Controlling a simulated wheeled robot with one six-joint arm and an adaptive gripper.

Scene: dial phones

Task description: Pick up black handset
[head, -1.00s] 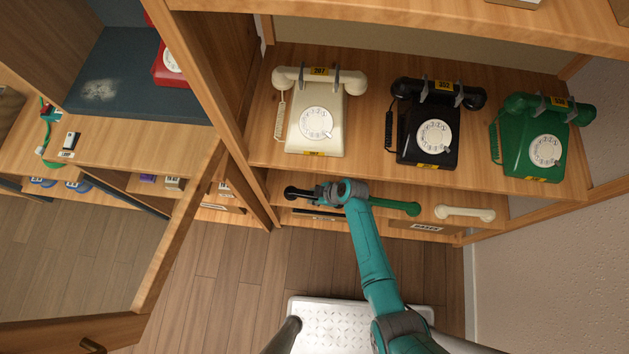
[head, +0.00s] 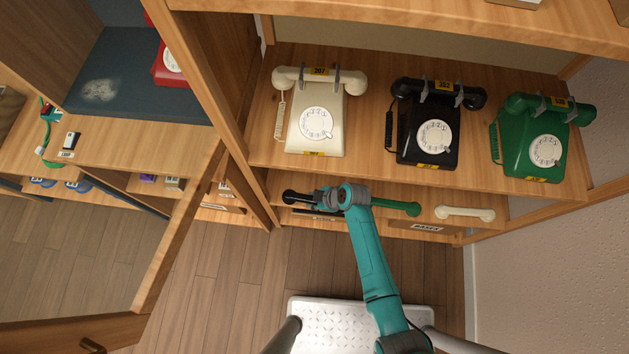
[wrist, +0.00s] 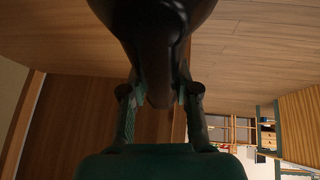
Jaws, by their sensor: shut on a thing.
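A loose black handset (head: 292,195) is at the left end of the lower shelf, below the cream phone in the head view. My gripper (head: 318,197) is shut on it, and my arm hides its right part. In the wrist view the black handset (wrist: 155,50) fills the top middle, between the two fingers of my gripper (wrist: 160,100). Another black handset (head: 437,92) rests on the black phone (head: 428,135) on the shelf above.
A green handset (head: 397,207) and a cream handset (head: 464,213) lie to the right on the lower shelf. A cream phone (head: 316,118) and a green phone (head: 533,150) stand above. The upper shelf's front edge is close over my gripper.

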